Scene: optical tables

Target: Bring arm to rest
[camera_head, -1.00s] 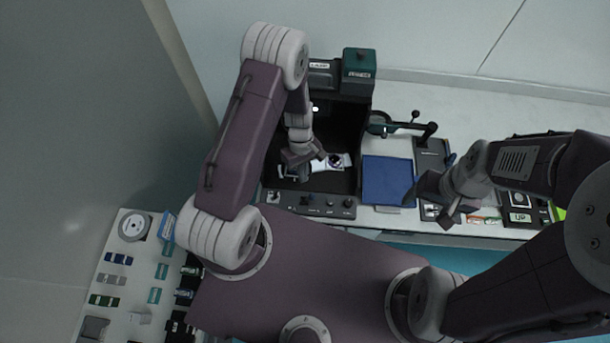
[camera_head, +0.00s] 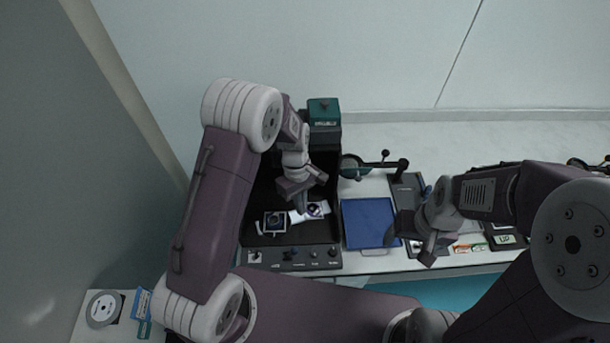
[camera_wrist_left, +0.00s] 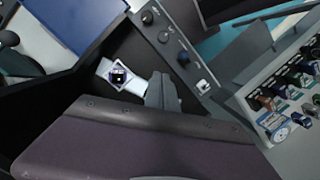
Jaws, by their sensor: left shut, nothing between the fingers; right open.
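My left arm reaches in from the left. Its gripper (camera_head: 301,200) is shut and empty, over the black open-fronted station (camera_head: 262,190) on the bench. It also shows as grey fingers in the left wrist view (camera_wrist_left: 160,92). A small dark square part (camera_head: 274,222) and a white plate with a round dark centre (camera_head: 311,211) lie in the station, close to the fingertips. I cannot tell how high the gripper is above them. My right gripper (camera_head: 412,242) is open and looks empty, at the right edge of the blue tray.
The blue tray (camera_head: 369,222) lies right of the station, with a dark lever device (camera_head: 372,167) behind it. A control strip with knobs (camera_head: 295,256) runs along the station's front. A side bench with small parts (camera_wrist_left: 285,95) stands nearby. A wall is at the left.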

